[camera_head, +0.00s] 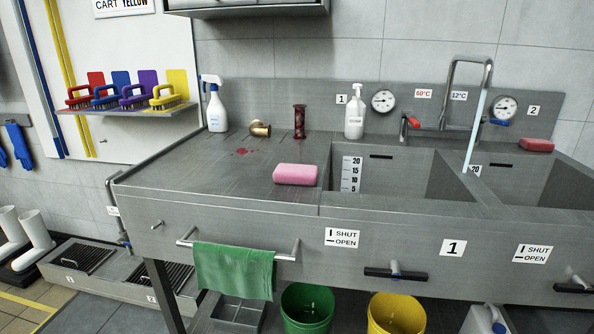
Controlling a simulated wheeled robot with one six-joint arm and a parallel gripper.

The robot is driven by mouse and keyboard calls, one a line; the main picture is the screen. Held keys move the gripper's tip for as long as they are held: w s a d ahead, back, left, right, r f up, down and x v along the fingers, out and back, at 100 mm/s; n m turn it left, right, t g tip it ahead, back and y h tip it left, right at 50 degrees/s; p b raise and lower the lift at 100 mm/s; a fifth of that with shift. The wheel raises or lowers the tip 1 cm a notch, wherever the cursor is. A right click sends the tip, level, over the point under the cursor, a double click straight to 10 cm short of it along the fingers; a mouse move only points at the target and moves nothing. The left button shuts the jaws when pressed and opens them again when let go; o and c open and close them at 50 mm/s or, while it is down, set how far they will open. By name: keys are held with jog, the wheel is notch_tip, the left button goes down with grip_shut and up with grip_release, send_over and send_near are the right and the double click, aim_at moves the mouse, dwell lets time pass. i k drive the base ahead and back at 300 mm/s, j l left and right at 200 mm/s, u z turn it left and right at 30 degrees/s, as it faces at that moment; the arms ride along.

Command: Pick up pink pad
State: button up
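The pink pad (295,174) lies flat on the steel drainboard (215,180), close to its front edge and just left of the first sink basin. Nothing touches or covers it. My gripper does not show in the head view, so its state and its place relative to the pad are hidden.
A white spray bottle (216,105), brass fitting (260,129), dark red cylinder (299,121) and white pump bottle (354,117) stand behind the pad. A green cloth (233,270) hangs on the front rail.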

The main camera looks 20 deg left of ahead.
aim_at(296, 174)
jog(key=u, duration=1.1)
